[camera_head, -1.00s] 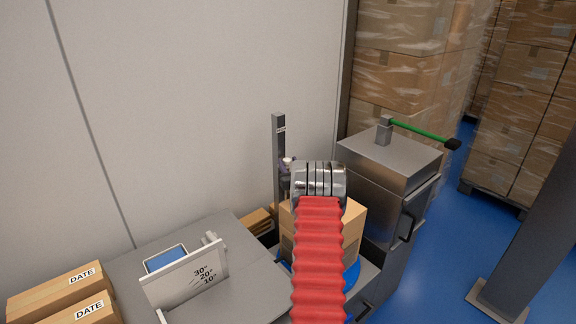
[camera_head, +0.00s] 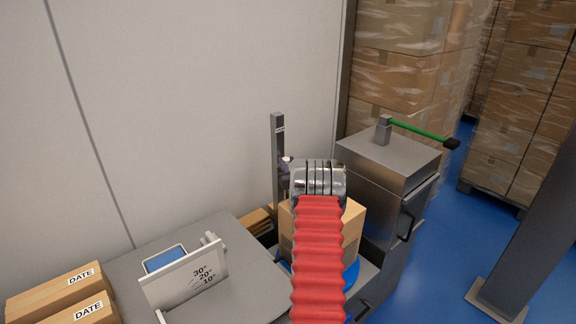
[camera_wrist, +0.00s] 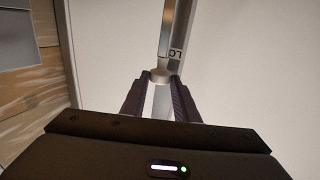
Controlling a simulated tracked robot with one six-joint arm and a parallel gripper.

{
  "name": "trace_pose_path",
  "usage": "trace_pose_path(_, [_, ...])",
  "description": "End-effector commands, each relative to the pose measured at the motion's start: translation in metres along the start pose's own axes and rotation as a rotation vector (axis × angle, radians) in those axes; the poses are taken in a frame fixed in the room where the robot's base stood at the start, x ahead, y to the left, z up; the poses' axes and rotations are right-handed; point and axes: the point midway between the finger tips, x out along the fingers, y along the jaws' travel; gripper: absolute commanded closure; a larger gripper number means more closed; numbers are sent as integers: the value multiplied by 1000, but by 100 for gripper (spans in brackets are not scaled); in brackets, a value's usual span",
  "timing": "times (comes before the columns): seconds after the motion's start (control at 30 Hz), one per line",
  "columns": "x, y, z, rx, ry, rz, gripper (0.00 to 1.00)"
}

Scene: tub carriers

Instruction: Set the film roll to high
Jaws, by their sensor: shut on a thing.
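A grey upright post (camera_head: 278,150) with a small label near its top stands against the pale wall. It also shows in the wrist view (camera_wrist: 178,25), where a label reading "LO" is visible. My gripper (camera_wrist: 160,82) has its dark fingers closed on a small grey knob (camera_wrist: 160,74) at the post, just below that label. In the head view, my arm hides most of the gripper, and only a dark purple bit shows beside the post. No film roll is clearly recognisable, and I cannot tell whether the knob belongs to one.
A cardboard box (camera_head: 353,226) stands on a blue disc (camera_head: 351,273) behind my red arm. A steel cabinet (camera_head: 390,165) with a green lever (camera_head: 418,132) stands to the right. A grey table (camera_head: 247,290) with an angle-marked plate (camera_head: 188,276) and boxes lie left.

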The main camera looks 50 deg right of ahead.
Motion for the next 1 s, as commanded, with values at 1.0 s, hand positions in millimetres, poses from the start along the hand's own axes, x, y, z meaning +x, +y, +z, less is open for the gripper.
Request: trace_pose_path(1.0, [2, -2, -158, -4, 18, -4, 100])
